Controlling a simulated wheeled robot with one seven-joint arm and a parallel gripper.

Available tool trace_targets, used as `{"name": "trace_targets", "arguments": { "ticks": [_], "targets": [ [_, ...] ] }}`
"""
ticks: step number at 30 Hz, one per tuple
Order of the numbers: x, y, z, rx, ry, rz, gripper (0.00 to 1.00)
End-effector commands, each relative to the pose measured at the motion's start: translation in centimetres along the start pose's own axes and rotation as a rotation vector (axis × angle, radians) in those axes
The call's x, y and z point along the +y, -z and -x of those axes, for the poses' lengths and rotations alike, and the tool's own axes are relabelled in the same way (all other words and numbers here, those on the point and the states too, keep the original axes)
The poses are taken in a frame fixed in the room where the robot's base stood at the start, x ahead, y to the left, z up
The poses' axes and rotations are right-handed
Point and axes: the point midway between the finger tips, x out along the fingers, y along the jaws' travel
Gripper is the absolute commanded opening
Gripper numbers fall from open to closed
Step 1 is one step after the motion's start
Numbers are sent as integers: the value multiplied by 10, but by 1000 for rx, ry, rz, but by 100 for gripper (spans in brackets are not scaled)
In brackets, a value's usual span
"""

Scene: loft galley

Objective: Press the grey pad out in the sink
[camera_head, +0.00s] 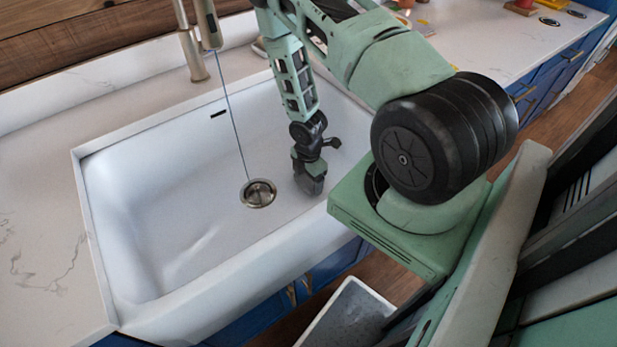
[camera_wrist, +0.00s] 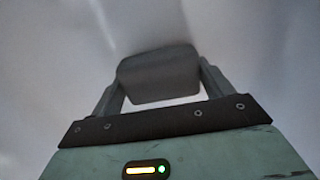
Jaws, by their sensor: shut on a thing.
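The grey pad (camera_wrist: 158,72) sits between the fingers of my gripper (camera_wrist: 160,92) in the wrist view. My gripper is shut on it. In the head view my gripper (camera_head: 308,165) reaches down into the white sink (camera_head: 165,215), right of the drain (camera_head: 258,193). The pad shows there as a dark grey block (camera_head: 311,184) at the gripper's lower end, low in the basin. I cannot tell whether the pad touches the sink floor.
A brass tap (camera_head: 195,50) stands behind the sink, and a thin bluish line runs from it to the drain. White counter (camera_head: 40,220) lies left of the sink. Small objects stand on the counter (camera_head: 480,50) at the back right. A grey open bin (camera_head: 350,315) is below the sink front.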

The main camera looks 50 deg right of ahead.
Motion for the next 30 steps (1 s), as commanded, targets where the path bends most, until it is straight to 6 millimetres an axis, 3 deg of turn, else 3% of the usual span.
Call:
{"name": "trace_targets", "arguments": {
  "ticks": [30],
  "targets": [
    [0, 0, -10, 0, 0, 1, 61]
  ]
}}
